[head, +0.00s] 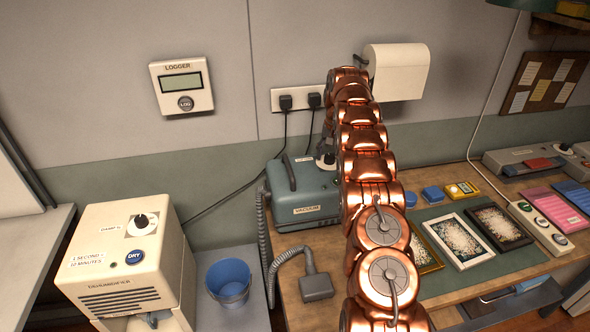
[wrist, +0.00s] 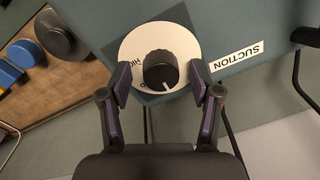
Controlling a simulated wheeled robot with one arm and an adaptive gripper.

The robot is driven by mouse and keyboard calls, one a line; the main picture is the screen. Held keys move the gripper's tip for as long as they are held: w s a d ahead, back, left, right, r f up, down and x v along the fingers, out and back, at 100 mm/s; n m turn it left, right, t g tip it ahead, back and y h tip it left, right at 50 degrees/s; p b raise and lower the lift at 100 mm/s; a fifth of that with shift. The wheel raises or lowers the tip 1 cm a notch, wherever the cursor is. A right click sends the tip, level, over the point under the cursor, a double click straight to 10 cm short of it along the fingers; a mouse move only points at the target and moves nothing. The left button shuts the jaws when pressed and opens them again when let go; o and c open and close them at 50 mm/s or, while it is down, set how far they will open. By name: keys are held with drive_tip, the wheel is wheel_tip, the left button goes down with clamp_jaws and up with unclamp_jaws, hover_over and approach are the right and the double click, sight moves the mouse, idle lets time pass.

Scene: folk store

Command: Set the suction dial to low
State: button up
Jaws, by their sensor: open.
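The suction dial is a black knob (wrist: 158,66) on a round white plate (wrist: 160,32), seen from close by in the wrist view. Its white pointer line faces the bottom of the picture, slightly right. Upside-down lettering, partly hidden, is on the plate left of the knob. A SUCTION label (wrist: 237,62) is right of the plate. My gripper (wrist: 160,78) is open, with one fingertip on each side of the knob; I cannot tell whether they touch it.
A grey hose and nozzle (head: 316,287) lie at the vacuum's left and front. Right of my arm are framed pictures (head: 463,240) and blue round pots (head: 433,195). A dehumidifier (head: 122,262) and blue bucket (head: 229,280) stand left.

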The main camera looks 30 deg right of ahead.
sight(330, 156)
drive_tip(key=shift+m+p, duration=1.15)
drive_tip(key=shift+m, duration=0.45)
drive_tip(key=shift+r, duration=0.1)
drive_tip(key=shift+s+r+b, duration=0.1)
drive_tip(key=shift+r+b, duration=0.95)
drive_tip(key=shift+r, duration=1.25)
drive_tip(key=shift+d+r+p, duration=0.1)
drive_tip(key=shift+r+p, duration=0.85)
drive_tip(key=shift+r, duration=0.6)
drive_tip(key=s+a+r+n+b, duration=0.2)
drive_tip(key=s+a+n+b, duration=0.1)
drive_tip(key=s+a, duration=0.6)
drive_tip(key=s+a+r+n+g+b, duration=0.1)
drive_tip(key=s+a+r+n+b, duration=0.1)
drive_tip(key=s+a, duration=0.6)
drive_tip(key=shift+s+a+r+n+b, duration=0.4)
drive_tip(key=shift+a+r+b, duration=0.3)
drive_tip(key=shift+a, duration=2.25)
